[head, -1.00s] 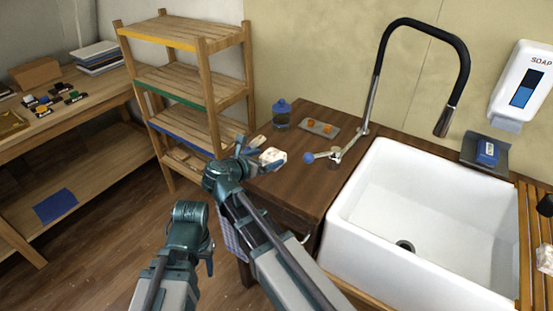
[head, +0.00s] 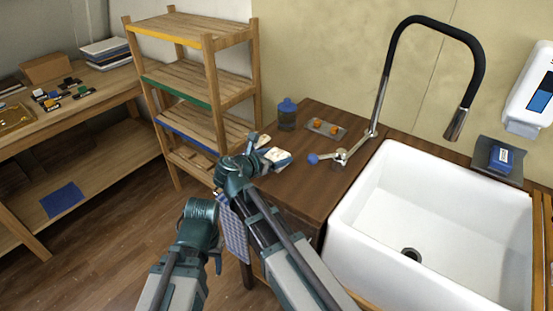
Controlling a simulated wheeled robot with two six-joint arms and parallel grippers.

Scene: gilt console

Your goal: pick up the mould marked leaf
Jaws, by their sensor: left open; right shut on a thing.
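A small pale block (head: 279,161), perhaps a mould, is at the near left end of the dark wooden counter, at my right gripper. My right gripper (head: 268,151) is shut on it. I cannot read any mark on it, and I cannot tell if it touches the counter. A smaller pale piece (head: 262,140) shows just behind the fingers. My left gripper (head: 216,240) is low in front of the counter, apart from the block. It is open, its fingers mostly hidden by my own arm.
A blue-lidded jar (head: 287,114) and a tray with orange pieces (head: 326,129) stand behind. The tap (head: 345,155) and white sink (head: 430,225) are to the right. A wooden shelf rack (head: 195,80) stands left. A checked cloth (head: 234,228) hangs at the counter's front.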

